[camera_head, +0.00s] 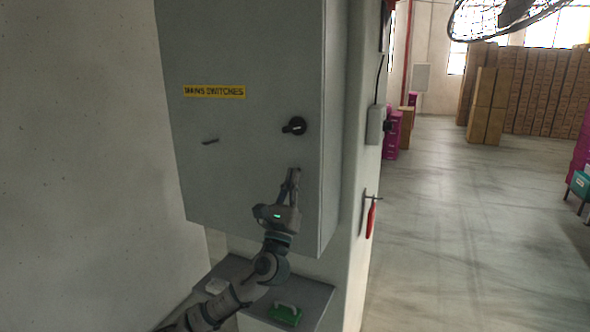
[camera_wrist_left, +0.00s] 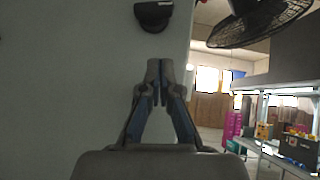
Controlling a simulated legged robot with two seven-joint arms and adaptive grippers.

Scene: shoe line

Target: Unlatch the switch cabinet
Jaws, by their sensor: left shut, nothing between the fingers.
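The grey switch cabinet (camera_head: 240,150) stands closed in the head view, with a yellow label reading "MAINS SWITCHES" (camera_head: 214,91). A black rotary latch knob (camera_head: 294,126) sits near the right edge of its door, and a small dark handle (camera_head: 210,141) is further left. My left gripper (camera_head: 294,172) points up just below the knob, apart from it, with its fingers together and empty. In the left wrist view the knob (camera_wrist_left: 153,15) is above the closed fingertips (camera_wrist_left: 159,64), with a gap between. My right gripper is out of view.
Below the cabinet is a grey ledge (camera_head: 312,296) with a green-handled item (camera_head: 286,314) and a white item (camera_head: 216,286). A red-handled tool (camera_head: 371,218) hangs on the wall end to the right. Open floor (camera_head: 450,220) lies beyond, with stacked boxes (camera_head: 540,90) behind.

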